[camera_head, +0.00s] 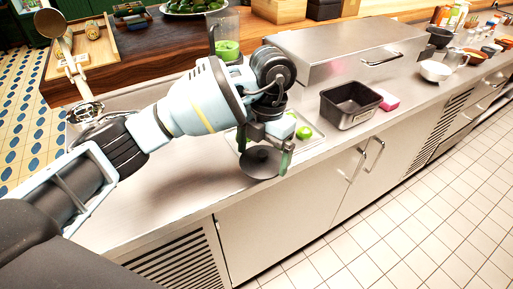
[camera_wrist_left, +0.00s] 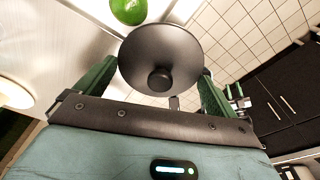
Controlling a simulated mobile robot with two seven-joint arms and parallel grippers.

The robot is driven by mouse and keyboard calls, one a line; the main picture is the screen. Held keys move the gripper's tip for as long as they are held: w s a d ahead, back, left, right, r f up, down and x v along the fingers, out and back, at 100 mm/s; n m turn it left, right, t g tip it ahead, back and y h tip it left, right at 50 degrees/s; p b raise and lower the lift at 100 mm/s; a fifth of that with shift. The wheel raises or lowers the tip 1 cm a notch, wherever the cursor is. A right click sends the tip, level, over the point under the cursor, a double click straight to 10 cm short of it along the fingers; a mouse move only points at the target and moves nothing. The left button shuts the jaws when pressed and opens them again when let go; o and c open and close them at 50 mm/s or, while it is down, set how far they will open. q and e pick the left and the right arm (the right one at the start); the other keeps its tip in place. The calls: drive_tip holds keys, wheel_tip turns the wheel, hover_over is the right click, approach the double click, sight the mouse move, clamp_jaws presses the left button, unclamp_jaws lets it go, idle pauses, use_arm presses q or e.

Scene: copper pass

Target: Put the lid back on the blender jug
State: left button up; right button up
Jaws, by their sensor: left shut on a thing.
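The lid (camera_head: 262,162) is a dark round disc with a small knob. My left gripper (camera_head: 264,150) is shut on it, with a green finger on either side, at the counter's front edge. In the left wrist view the lid (camera_wrist_left: 160,45) fills the space between the fingers, its knob facing the camera. Whether the lid touches anything below is unclear. A clear jug (camera_head: 225,24) with green contents, seemingly the blender jug, stands behind my left arm, its lower part partly hidden and its top apparently uncovered.
A steel box (camera_head: 330,50) stands behind. The front-left counter is clear.

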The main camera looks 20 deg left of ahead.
use_arm(q)
drive_tip(key=m, duration=0.1)
drive_tip(key=a+m, duration=0.1)
drive_tip(key=m, duration=0.1)
drive_tip(key=s+m, duration=0.1)
drive_tip(key=shift+a+f+m+y, duration=0.25)
drive_tip(key=shift+a+m+y, duration=0.05)
drive_tip(key=s+a+m, duration=0.1)
drive_tip(key=m, duration=0.3)
drive_tip(key=s+a+f+m+t, duration=0.1)
drive_tip(key=s+m, duration=0.1)
drive_tip(key=m, duration=0.2)
drive_tip(key=s+a+m, duration=0.1)
drive_tip(key=m, duration=0.2)
drive_tip(key=shift+s+f+m+t, duration=0.15)
drive_tip(key=shift+f+m+t, duration=0.15)
drive_tip(key=shift+m, duration=0.1)
drive_tip(key=s+a+m, duration=0.1)
drive_tip(key=s+m, duration=0.1)
drive_tip(key=m, duration=0.3)
drive_tip(key=s+a+f+m, duration=0.1)
drive_tip(key=s+m, duration=0.2)
drive_tip(key=m, duration=0.2)
drive_tip(key=s+m+t+h, duration=0.1)
drive_tip(key=s+m, duration=0.2)
drive_tip(key=m, duration=0.3)
drive_tip(key=shift+s+a+f, duration=0.2)
drive_tip(key=shift+a+f, duration=0.15)
drive_tip(key=shift+a, duration=0.05)
drive_tip(key=shift+s+d, duration=0.1)
